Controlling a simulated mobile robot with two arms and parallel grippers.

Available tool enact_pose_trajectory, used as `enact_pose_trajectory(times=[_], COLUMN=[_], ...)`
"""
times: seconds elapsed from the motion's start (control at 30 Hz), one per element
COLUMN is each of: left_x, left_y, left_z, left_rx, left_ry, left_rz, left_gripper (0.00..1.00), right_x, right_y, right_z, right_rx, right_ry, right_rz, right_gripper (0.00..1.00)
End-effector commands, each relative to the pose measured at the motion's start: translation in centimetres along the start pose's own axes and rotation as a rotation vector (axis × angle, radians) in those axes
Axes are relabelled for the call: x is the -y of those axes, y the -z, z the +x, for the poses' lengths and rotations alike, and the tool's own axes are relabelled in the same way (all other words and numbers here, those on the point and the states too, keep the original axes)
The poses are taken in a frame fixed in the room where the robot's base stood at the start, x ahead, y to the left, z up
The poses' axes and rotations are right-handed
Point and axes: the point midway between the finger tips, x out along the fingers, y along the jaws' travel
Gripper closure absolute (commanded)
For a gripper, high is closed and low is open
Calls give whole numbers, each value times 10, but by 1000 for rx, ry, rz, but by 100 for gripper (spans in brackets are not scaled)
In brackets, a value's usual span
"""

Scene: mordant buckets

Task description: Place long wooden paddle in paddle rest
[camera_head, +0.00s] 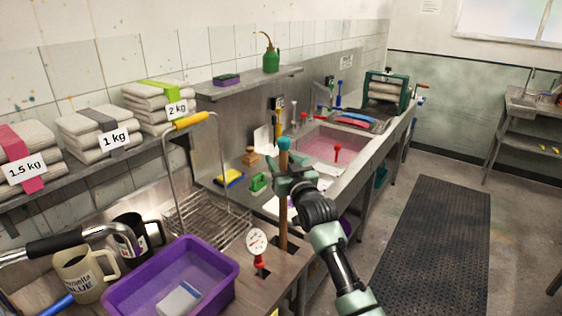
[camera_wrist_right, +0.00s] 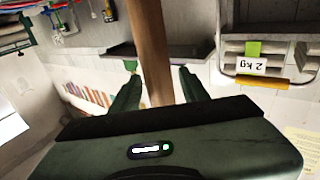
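The long wooden paddle (camera_head: 283,212) stands upright at the bench, with a teal tip at the top. Its lower end is at a dark slotted piece in the bench top, seemingly the paddle rest (camera_head: 289,246); how deep it sits I cannot tell. My right gripper (camera_head: 287,182) is around the upper part of the paddle. In the right wrist view the paddle (camera_wrist_right: 152,45) passes between the two fingers (camera_wrist_right: 157,75), with narrow gaps seeming to show on both sides, so the gripper looks open. My left gripper is not in view.
A purple tub (camera_head: 222,254), mugs (camera_head: 82,274) and a wire basket with a yellow handle (camera_head: 192,120) stand left of the paddle. A white dial gauge (camera_head: 257,241) is close beside it. A pink-filled sink (camera_head: 325,146) lies behind. A dark floor mat (camera_head: 437,240) lies right.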

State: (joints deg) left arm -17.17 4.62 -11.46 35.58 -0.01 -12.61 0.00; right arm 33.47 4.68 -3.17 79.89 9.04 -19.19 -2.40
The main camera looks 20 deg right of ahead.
Motion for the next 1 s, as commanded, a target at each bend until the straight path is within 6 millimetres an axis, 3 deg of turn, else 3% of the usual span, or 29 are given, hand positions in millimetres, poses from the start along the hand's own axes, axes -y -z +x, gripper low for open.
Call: enact_pose_trajectory(times=[0.27, 0.7, 1.0], left_x=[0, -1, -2], left_y=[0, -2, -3], left_z=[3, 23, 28], left_rx=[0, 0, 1], left_ry=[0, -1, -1], left_rz=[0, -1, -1], left_gripper=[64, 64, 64], right_x=[0, 0, 0], right_y=[0, 0, 2], right_z=[-12, -91, -118], right_rx=[0, 0, 0], right_ry=[0, 0, -1], right_rz=[0, -1, 0], right_gripper=[55, 55, 55])
